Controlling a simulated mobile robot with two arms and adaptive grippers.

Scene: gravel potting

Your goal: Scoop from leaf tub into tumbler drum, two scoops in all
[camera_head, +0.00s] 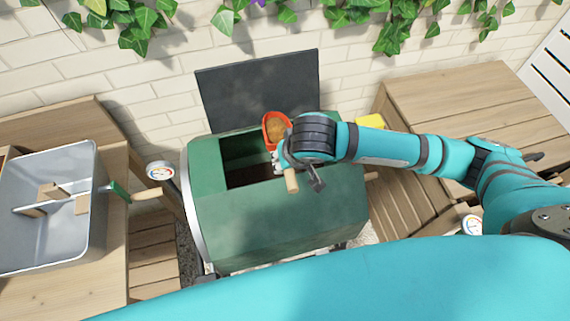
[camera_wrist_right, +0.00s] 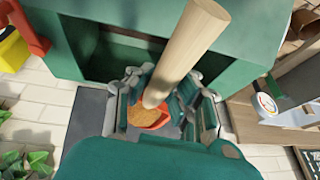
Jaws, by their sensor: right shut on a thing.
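The green tumbler drum (camera_head: 275,220) stands in the middle with its dark lid (camera_head: 258,95) raised and its hatch open. My right gripper (camera_head: 284,158) is shut on a scoop with a pale wooden handle (camera_wrist_right: 186,50) and an orange-red pan (camera_head: 268,118). The pan holds brown material and appears over the rear right of the opening, in front of the lid. No tub of leaves is clearly identifiable. My left gripper is not in view.
A grey tray (camera_head: 75,232) with wooden pieces rests on the left wooden bench. A green-and-wood hand tool (camera_head: 148,193) lies beside it, near a round gauge (camera_head: 160,171). A yellow object (camera_head: 370,121) is partly behind my right arm. A wooden bench (camera_head: 455,95) stands right.

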